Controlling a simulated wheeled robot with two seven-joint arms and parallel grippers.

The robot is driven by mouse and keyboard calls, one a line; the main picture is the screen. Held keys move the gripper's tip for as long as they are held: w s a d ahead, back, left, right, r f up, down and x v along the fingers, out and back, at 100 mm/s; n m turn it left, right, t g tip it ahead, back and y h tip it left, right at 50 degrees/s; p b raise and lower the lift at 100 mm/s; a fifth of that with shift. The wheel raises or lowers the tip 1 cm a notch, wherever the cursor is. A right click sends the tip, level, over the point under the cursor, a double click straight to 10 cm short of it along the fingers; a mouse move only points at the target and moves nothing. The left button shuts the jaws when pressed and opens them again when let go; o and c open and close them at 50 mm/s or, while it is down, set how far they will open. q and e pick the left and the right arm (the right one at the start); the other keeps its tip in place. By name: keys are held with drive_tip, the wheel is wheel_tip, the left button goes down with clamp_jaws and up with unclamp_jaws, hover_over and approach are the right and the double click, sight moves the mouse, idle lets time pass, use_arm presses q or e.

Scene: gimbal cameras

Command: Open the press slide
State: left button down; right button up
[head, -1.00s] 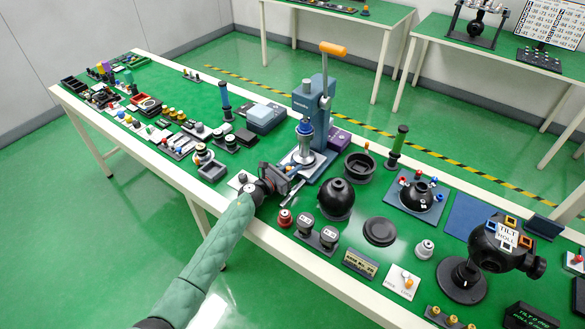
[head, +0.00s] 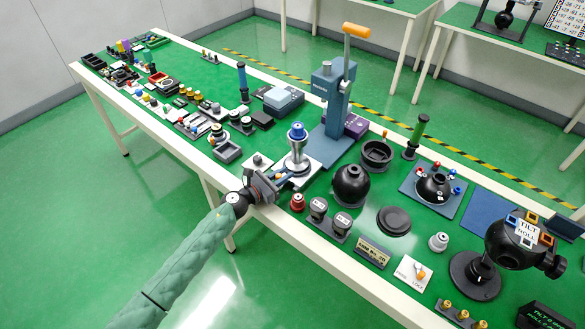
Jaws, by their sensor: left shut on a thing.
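The blue press (head: 333,110) stands upright on its blue base plate, with an orange-handled lever (head: 356,32) at its top. The press slide (head: 290,177) is a pale plate drawn out toward the table's front edge, clear of the press column. A silver metal piece with a blue cap (head: 297,142) stands on the slide's round seat. My left gripper (head: 274,178) is shut on the front of the slide, apparently at its handle; the exact grip is partly hidden by the gripper body. My right gripper is out of view.
A black ball (head: 351,184) in a ring stands right of the slide. A small red-topped knob (head: 297,202) and two black dial blocks (head: 330,217) sit close by on the right. Small trays and parts crowd the left. The floor in front is clear.

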use_arm(q)
drive_tip(key=shift+s+a, duration=0.2)
drive_tip(key=shift+f, duration=0.1)
drive_tip(key=c, duration=1.3)
unclamp_jaws()
drive_tip(key=shift+c, duration=0.2)
drive_tip(key=shift+o, duration=0.2)
drive_tip(key=shift+s+a, duration=0.15)
